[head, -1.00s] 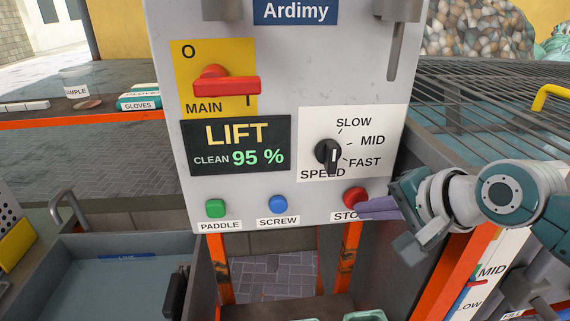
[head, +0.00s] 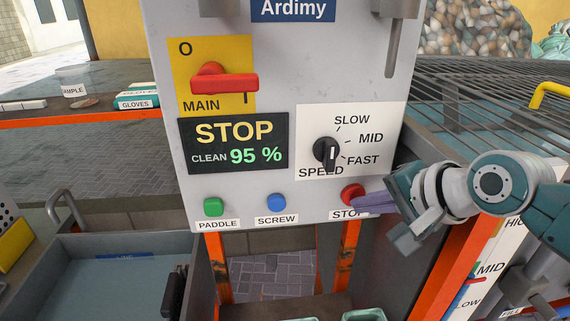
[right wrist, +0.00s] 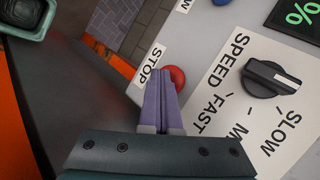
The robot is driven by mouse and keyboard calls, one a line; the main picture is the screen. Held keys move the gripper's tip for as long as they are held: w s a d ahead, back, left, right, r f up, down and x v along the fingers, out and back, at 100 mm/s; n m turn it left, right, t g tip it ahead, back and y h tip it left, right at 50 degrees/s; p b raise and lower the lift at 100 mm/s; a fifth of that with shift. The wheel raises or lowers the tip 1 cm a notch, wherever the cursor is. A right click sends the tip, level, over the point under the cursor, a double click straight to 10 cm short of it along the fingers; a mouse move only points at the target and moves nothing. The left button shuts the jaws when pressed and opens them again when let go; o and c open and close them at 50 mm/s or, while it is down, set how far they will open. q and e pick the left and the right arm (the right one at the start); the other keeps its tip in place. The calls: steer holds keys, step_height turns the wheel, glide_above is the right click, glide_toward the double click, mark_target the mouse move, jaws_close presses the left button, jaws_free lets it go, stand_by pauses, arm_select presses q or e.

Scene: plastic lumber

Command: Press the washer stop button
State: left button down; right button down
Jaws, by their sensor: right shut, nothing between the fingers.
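The red stop button (head: 352,194) is at the lower right of the grey control panel (head: 300,60), above a STOP label. My right gripper (head: 362,203) is shut and empty, its purple fingertips at the button's lower right edge. In the right wrist view the fingers (right wrist: 161,88) point at the red button (right wrist: 174,78) and overlap it; contact cannot be told for sure. The display (head: 234,144) reads STOP and CLEAN 95 %. My left gripper is not in view.
A green PADDLE button (head: 213,206) and a blue SCREW button (head: 276,202) sit to the left on the panel. Above are a black speed knob (head: 326,152) and a red main switch (head: 222,83). A metal grate (head: 490,100) lies behind at right.

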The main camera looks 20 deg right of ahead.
steer(key=shift+s+a+p, duration=0.2)
steer(key=shift+s+p, duration=0.65)
steer(key=shift+p, duration=0.05)
steer(key=s+p, duration=0.1)
steer(key=s, duration=0.1)
steer(key=s+a+p, duration=0.1)
steer(key=s+p, duration=0.1)
steer(key=s, duration=0.1)
steer(key=shift+a+p, duration=0.1)
steer(key=shift+p, duration=0.2)
